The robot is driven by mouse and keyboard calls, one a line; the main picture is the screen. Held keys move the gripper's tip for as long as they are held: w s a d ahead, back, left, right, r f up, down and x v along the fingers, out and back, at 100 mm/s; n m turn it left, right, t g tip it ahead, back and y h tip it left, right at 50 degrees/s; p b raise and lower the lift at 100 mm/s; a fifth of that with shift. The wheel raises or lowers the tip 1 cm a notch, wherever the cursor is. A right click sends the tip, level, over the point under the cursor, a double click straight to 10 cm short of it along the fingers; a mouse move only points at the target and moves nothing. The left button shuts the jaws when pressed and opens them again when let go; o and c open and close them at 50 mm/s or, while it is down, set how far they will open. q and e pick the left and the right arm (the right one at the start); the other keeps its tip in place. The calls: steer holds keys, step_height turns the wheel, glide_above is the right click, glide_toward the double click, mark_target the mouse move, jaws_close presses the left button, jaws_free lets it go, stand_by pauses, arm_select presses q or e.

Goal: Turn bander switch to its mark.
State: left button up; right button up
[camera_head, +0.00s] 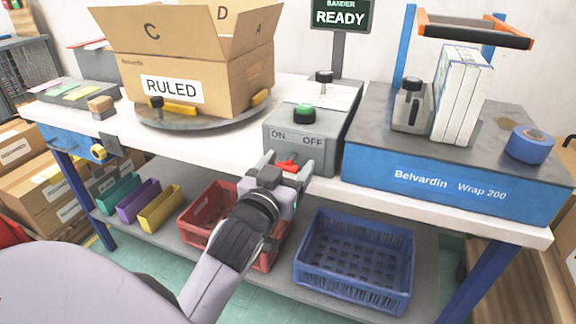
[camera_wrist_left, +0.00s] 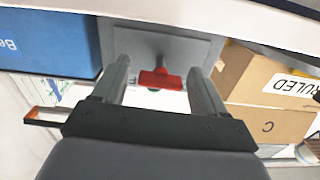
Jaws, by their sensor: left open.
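The red switch (camera_head: 287,166) sits on the front face of the grey control box (camera_head: 325,155), below the words ON and OFF. My left gripper (camera_head: 288,162) is open in front of the box, with one finger on each side of the switch. In the left wrist view the red switch (camera_wrist_left: 160,78) lies between the two spread fingers (camera_wrist_left: 160,80), with gaps on both sides. The exact mark for the switch cannot be made out. A green button (camera_head: 304,112) is on top of the box. The screen (camera_head: 340,14) reads BANDER READY. My right gripper is not in view.
An open carton (camera_head: 215,80) marked RULED stands on a round turntable (camera_head: 190,122) left of the box. The blue Belvardin wrapper (camera_head: 450,184) stands to the right. Below, a red crate (camera_head: 205,215) and a blue crate (camera_head: 352,260) sit on the lower shelf.

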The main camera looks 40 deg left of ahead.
arm_select(q)
steer(key=shift+w, duration=0.2)
steer(key=c, duration=1.1)
steer(key=shift+o, duration=0.2)
